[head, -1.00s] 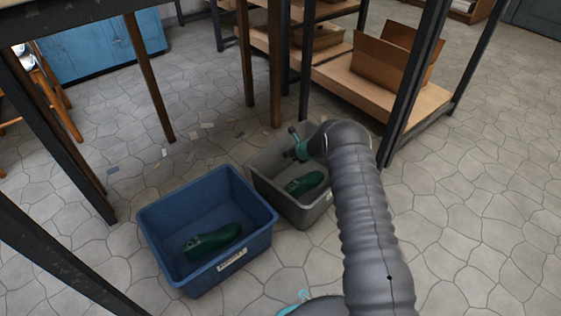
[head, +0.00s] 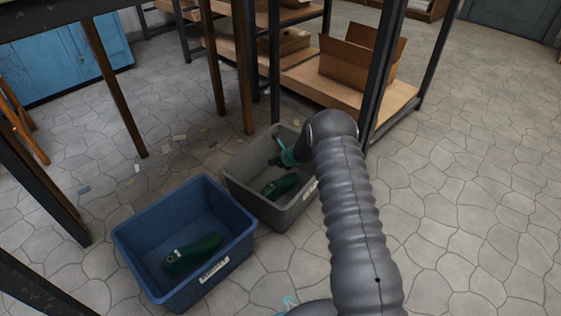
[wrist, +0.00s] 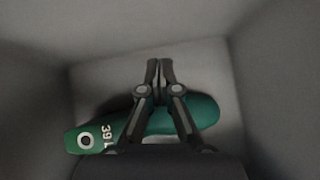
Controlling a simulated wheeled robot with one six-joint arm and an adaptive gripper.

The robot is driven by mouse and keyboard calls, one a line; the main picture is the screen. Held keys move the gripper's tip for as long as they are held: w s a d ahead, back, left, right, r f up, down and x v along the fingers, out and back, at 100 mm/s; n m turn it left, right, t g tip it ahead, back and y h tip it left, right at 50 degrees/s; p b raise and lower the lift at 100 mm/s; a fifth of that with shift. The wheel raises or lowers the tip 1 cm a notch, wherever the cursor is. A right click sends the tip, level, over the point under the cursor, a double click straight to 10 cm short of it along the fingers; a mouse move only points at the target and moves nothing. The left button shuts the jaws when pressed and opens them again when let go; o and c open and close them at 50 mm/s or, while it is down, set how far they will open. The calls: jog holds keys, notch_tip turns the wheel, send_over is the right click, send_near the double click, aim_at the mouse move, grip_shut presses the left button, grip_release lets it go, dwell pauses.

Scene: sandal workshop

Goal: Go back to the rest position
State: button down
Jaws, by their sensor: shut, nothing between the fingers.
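My gripper (wrist: 160,65) is shut and empty in the wrist view. It points down into the grey bin (head: 240,178), above a green shoe-shaped piece (wrist: 205,110) marked "39" that lies on the bin floor. The same green piece (head: 281,186) shows in the head view inside the grey bin. In the head view my arm reaches from the bottom edge to the bin, and the fingertips cannot be made out there.
A blue bin (head: 150,220) with another green piece (head: 192,252) stands left of the grey bin. A shelf rack (head: 372,95) with an open cardboard box (head: 352,62) stands behind. Table legs rise at left. The floor (head: 470,190) at right is clear.

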jog(key=v, duration=0.7)
jog(key=shift+s+a+r, duration=0.15)
jog(key=shift+s+a, duration=0.05)
jog(key=shift+s, duration=0.05)
jog(key=s+a+f+n+g+y, duration=0.1)
jog(key=s+a+f+n+g, duration=0.15)
jog(key=s+n, duration=0.4)
jog(key=s+r+n+g+p, duration=0.1)
jog(key=s+r+n+g, duration=0.2)
jog(key=s+r+n, duration=0.5)
jog(key=s+d+r+n+t+h+p, duration=0.1)
jog(key=s+d+r+n+h+p, duration=0.1)
jog(key=s+r, duration=0.9)
jog(key=s+d+r+n+t+h+p, duration=0.2)
jog(key=s+d+r+n+p, duration=0.2)
jog(key=s+r+n, duration=0.3)
jog(key=s+d+r+n+t+h+p, duration=0.1)
jog(key=s+d+r+n+h+p, duration=0.1)
jog(key=s+r, duration=1.5)
jog(key=d+r+n+p, duration=0.1)
jog(key=d+r+n, duration=0.1)
jog(key=r, duration=0.6)
jog(key=shift+d+h, duration=0.4)
jog(key=shift+d, duration=0.35)
jog(key=shift+s+n, duration=0.1)
jog(key=shift+n, duration=0.15)
